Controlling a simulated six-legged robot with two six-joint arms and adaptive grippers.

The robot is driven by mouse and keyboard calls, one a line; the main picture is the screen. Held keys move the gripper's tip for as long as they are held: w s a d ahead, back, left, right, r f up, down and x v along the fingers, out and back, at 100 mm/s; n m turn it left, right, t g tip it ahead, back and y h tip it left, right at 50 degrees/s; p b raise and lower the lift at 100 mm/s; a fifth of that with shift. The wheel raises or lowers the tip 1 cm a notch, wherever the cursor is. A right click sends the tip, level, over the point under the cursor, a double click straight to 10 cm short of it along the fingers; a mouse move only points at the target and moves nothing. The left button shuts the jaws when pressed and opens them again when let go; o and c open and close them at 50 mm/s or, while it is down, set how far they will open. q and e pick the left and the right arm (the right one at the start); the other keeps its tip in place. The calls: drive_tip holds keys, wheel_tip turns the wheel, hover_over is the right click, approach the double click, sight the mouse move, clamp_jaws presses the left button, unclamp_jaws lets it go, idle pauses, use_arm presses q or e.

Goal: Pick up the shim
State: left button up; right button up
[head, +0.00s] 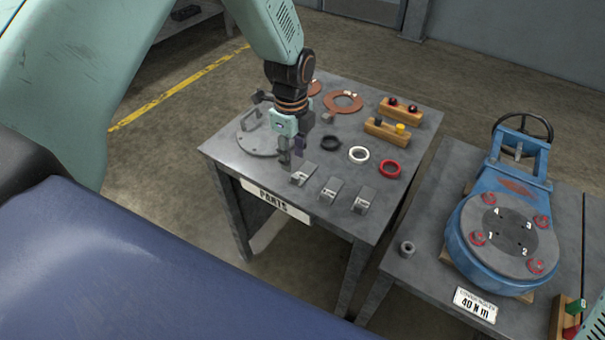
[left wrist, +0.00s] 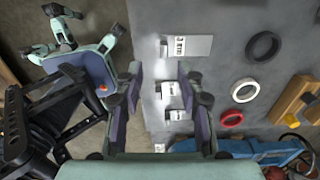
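Several small grey metal plates with white labels lie along the front edge of the parts table: a left one (head: 303,174), a middle one (head: 331,189) and a right one (head: 363,201). I cannot read which is the shim. They also show in the left wrist view, where the left plate (left wrist: 196,46) is clear and the others are partly behind a finger. My left gripper (head: 292,158) points down just above and behind the left plate. Its fingers are apart and empty in the left wrist view (left wrist: 160,100).
A second table at right bears a blue valve (head: 470,255).

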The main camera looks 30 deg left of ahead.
sight(295, 176)
use_arm(q)
drive_tip(key=f, duration=0.2)
drive_tip(key=f+b, duration=0.1)
drive_tip(key=f, duration=0.4)
drive_tip(key=shift+w+d+f+b, duration=0.1)
drive_tip(key=shift+w+d+b, duration=0.1)
drive_tip(key=shift+w+b, duration=0.15)
drive_tip(key=shift+s+a+f, duration=0.1)
drive_tip(key=shift+a+f, duration=0.05)
drive_tip(key=shift+a, duration=0.05)
drive_tip(key=shift+c, duration=0.5)
drive_tip(key=shift+d, duration=0.15)
drive_tip(key=c, duration=0.3)
clamp_jaws()
